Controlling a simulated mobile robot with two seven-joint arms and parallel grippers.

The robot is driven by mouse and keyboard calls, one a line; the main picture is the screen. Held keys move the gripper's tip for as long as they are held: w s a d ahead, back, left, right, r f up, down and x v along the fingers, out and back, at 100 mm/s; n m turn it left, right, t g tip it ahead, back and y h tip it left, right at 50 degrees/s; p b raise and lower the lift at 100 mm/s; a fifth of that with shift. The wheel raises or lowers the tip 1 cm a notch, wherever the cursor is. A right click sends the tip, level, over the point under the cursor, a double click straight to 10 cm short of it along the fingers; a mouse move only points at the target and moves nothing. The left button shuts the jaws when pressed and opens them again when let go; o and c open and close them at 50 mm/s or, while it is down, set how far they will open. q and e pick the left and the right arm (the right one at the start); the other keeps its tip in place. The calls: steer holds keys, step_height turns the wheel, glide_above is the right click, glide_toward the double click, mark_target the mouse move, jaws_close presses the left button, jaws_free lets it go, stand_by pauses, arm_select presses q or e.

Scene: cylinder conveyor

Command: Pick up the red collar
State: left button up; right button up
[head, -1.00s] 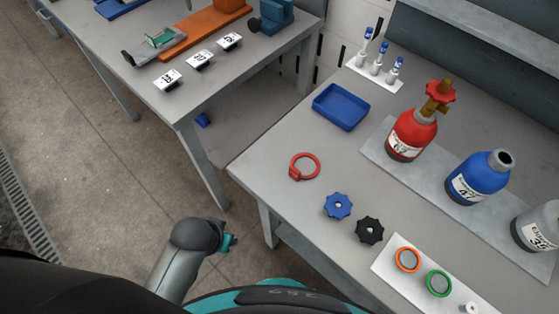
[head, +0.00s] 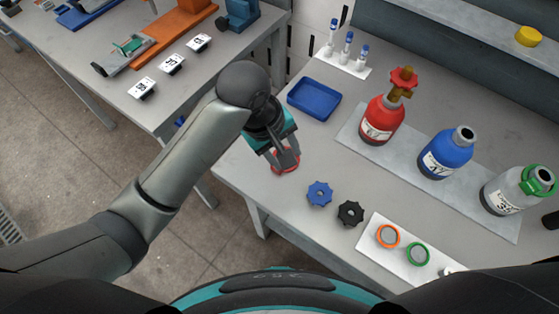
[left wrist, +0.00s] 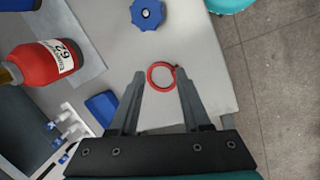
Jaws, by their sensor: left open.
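The red collar (head: 284,172) is a thin red ring lying on the grey workbench near its left edge. It is partly hidden by my left gripper in the head view. In the left wrist view the collar (left wrist: 150,83) lies between and just beyond the fingertips, with its small lug toward the right finger. My left gripper (head: 285,159) points down over the collar with its jaws open. The left wrist view shows the two fingers (left wrist: 160,72) apart with nothing held. I cannot tell the exact height gap. My right gripper is not in view.
A blue handwheel (head: 319,194) and a black handwheel (head: 351,213) lie right of the collar. A blue tray (head: 314,99) is behind it. Red (head: 381,121), blue (head: 445,155) and grey (head: 503,193) bottles stand on a plate farther right.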

arm_select(q)
step_height(320, 180, up, 5)
steer(key=w+a+n+y, duration=0.2)
steer(key=n+y, duration=0.1)
steer(key=n, duration=0.2)
steer(key=shift+g, duration=0.4)
step_height(320, 180, down, 9)
steer(key=shift+w+r+b, duration=0.1)
steer(key=shift+w+b, duration=0.05)
steer(key=shift+b, duration=0.45)
steer(key=shift+w+d+f+b, duration=0.1)
steer(key=shift+f+b, duration=0.2)
steer(key=shift+f, duration=1.2)
steer(key=shift+w+f+b, duration=0.1)
steer(key=shift+f+b, duration=0.15)
steer(key=shift+f, duration=1.2)
steer(key=shift+s, duration=0.1)
jaws_close()
